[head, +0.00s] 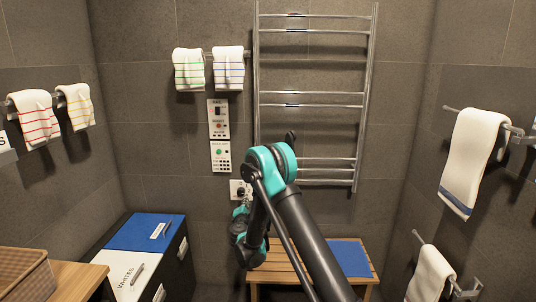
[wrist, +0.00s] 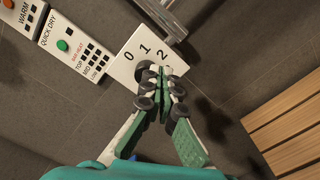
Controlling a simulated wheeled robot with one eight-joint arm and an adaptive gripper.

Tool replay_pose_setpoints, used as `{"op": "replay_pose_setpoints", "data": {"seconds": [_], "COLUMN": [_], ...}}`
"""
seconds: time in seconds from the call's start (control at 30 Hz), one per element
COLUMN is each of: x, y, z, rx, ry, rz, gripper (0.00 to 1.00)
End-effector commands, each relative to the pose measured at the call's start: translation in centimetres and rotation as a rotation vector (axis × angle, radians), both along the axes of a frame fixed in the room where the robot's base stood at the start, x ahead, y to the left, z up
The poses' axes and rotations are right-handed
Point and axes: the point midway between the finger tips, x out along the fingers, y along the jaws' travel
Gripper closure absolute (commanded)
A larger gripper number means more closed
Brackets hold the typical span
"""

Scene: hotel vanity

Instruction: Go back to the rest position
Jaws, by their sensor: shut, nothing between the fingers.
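My gripper (wrist: 155,76) is in the wrist view with its fingers together and empty. Its tips are in front of a white plate (wrist: 123,69) marked 0, 1 and 2. The fingers cover part of the plate; I cannot tell whether they touch it or the dark knob on it. In the head view the plate (head: 235,186) shows on the back wall, beside my teal and black arm. My arm reaches up and forward from the bottom right, and the fingers cannot be made out there.
A chrome towel rail (head: 312,98) rises behind my arm. Control panels (head: 219,118) are above the plate. A wooden bench (head: 300,262) with a blue mat stands below. Hampers (head: 146,232) are at left, a basket (head: 27,275) at lower left. Towels hang on both side walls.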

Motion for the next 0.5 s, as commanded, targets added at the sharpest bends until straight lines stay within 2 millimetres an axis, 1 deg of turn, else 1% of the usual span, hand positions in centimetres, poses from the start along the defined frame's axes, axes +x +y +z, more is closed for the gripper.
{"op": "replay_pose_setpoints", "data": {"seconds": [0.17,0.27,0.37,0.47,0.5], "x": [0.0,-0.1,-0.4,-1.3,-1.8], "y": [-0.2,-1.4,-4.2,-8.2,-9.8], "z": [0.1,0.8,2.3,4.1,4.7], "rx": [0.004,0.035,0.113,0.224,0.273], "ry": [0.001,0.015,0.045,0.088,0.108], "rz": [-0.003,-0.024,-0.074,-0.148,-0.180], "gripper": [1.00,1.00,1.00,1.00,1.00]}}
